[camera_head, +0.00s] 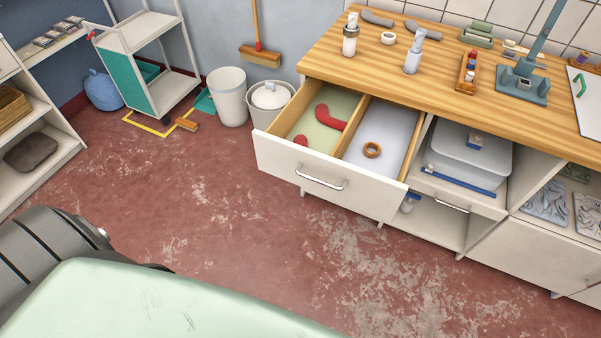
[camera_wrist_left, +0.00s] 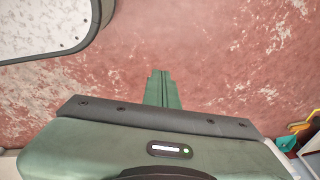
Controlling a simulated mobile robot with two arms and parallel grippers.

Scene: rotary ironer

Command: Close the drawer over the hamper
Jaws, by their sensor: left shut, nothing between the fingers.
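A white-fronted drawer (camera_head: 325,182) with a silver handle (camera_head: 322,179) is pulled out from under the wooden counter in the head view. It has two compartments. The left one is greenish with red curved things (camera_head: 331,117) in it; the right one is pale with a brown ring (camera_head: 372,150). I cannot make out a hamper for sure; the space under the drawer is hidden by its front. My left gripper (camera_wrist_left: 161,76) shows in the left wrist view, shut and empty over the red floor. It is not visible in the head view, and my right gripper is in neither view.
The counter (camera_head: 450,58) holds bottles and tools. A shelf cart (camera_head: 158,90) stands at the back left. The worn red floor (camera_head: 225,205) before the drawer is clear.

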